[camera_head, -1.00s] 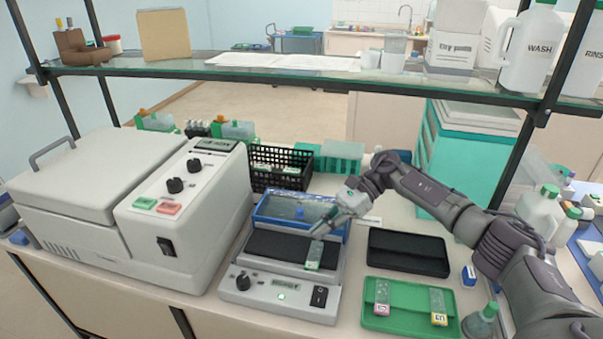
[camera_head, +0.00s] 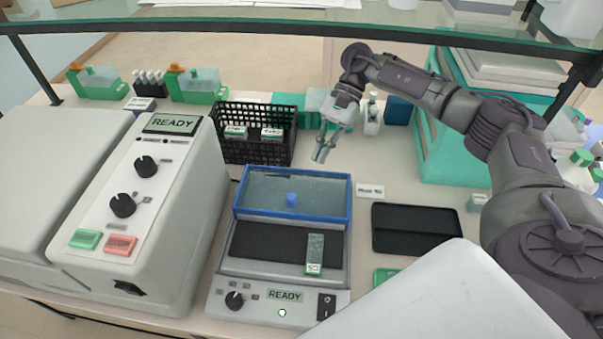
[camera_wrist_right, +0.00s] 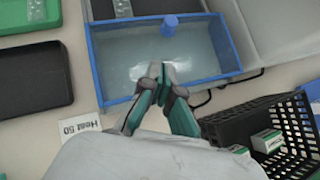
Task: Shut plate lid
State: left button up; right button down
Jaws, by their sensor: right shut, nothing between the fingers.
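The heating plate (camera_head: 250,258) is a pale unit with a dark top, a dial and a lit READY display. Its lid (camera_head: 260,190) is a clear pane in a blue frame with a blue knob (camera_head: 291,200), standing raised at the back of the plate. A glass slide (camera_head: 315,248) with a green-edged label lies on the right of the dark top. My right gripper (camera_head: 321,156) is shut and empty, behind and right of the lid. In the right wrist view the fingertips (camera_wrist_right: 157,68) appear in front of the lid (camera_wrist_right: 130,45). My left gripper is not in view.
A black basket (camera_head: 257,163) with boxes stands behind the plate. A large pale machine (camera_head: 170,190) is on the left. A black tray (camera_head: 415,230) and a small printed card (camera_head: 370,191) lie on the right. A glass shelf (camera_head: 200,22) crosses above.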

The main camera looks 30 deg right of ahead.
aim_at(302, 191)
jog(key=p+x, duration=0.1)
jog(key=x, duration=0.2)
jog(key=shift+s+a+f+p, duration=0.1)
jog(key=shift+a+f+p, duration=0.1)
jog(key=shift+a+p, duration=0.15)
jog(key=a+p, duration=0.1)
jog(key=s+a+p, duration=0.1)
jog(key=a, duration=0.1)
jog(key=shift+s+f, duration=0.2)
jog(key=shift+s+a+f+p, duration=0.1)
jog(key=shift+s+a+p, duration=0.2)
jog(key=shift+a, duration=0.2)
jog(key=shift+w+f, duration=0.1)
